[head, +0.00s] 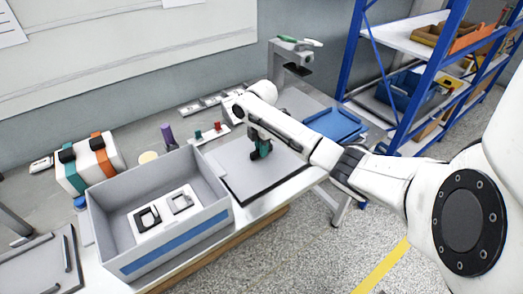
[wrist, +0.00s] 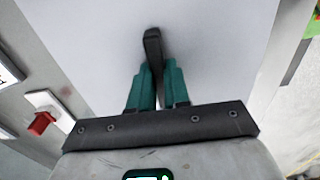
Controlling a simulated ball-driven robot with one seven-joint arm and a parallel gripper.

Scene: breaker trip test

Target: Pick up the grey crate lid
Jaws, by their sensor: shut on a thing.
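The grey crate lid (head: 233,172) is a flat panel to the right of the open grey crate (head: 175,243) in the head view. In the wrist view the lid (wrist: 215,50) fills most of the picture as a pale surface. My gripper (head: 262,152) is over the lid, pointing down. In the wrist view its teal fingers (wrist: 155,80) are shut on the lid's dark upright handle (wrist: 153,48). I cannot tell whether the lid rests on the table or is slightly above it. The crate holds a white piece with two square frames.
Behind the lid stand a purple cylinder (head: 168,135) and small mounts with red and green knobs (head: 208,133). White, teal and orange cases (head: 90,163) are at the left. A blue tray (head: 335,124) lies at the right, near blue shelving (head: 352,45).

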